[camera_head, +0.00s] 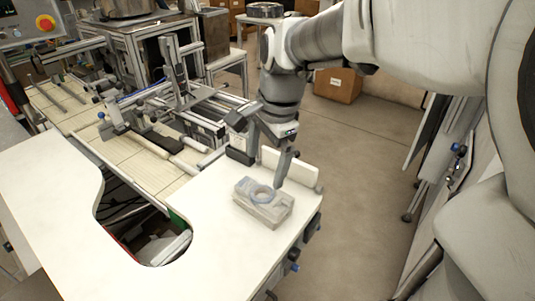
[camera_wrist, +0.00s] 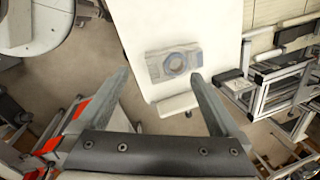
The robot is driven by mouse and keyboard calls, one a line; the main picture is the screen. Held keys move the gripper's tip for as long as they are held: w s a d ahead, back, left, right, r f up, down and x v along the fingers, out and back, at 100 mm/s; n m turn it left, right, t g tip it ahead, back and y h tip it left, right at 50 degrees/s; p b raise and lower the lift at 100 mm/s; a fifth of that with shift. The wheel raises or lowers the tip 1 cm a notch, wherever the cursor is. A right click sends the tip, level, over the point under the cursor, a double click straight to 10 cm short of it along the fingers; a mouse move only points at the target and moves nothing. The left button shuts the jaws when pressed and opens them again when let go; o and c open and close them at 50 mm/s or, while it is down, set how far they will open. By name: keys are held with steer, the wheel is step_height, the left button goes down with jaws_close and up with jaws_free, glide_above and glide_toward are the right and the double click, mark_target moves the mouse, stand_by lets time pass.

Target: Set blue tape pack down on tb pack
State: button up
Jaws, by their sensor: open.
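A bluish, clear-looking tape pack with a round ring (camera_head: 262,193) lies on top of a pale grey-beige pack (camera_head: 268,214) near the right end of the white table. I take the upper one as the blue tape pack and the lower one as the tb pack. In the wrist view the blue tape pack (camera_wrist: 174,62) shows beyond my fingertips, and the lower pack is hard to tell apart from it. My gripper (camera_head: 284,168) is above and just behind the packs, apart from them. Its fingers (camera_wrist: 158,78) are wide open and empty.
The white table (camera_head: 190,200) has free room left of the packs, up to a curved cutout. A pale roller-like bar (camera_head: 292,170) runs along the table's back edge. A conveyor (camera_head: 125,150) with rails and fixtures stands at the left. A cardboard box (camera_head: 338,85) is on the floor behind.

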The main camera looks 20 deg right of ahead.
steer(key=s+r+n+t+h, duration=0.1)
steer(key=s+r+n+t, duration=0.1)
steer(key=s+n, duration=1)
steer(key=shift+s+a+n+t, duration=0.3)
steer(key=shift+n+t, duration=0.5)
steer(key=shift+n, duration=0.6)
steer(key=shift+w, duration=0.15)
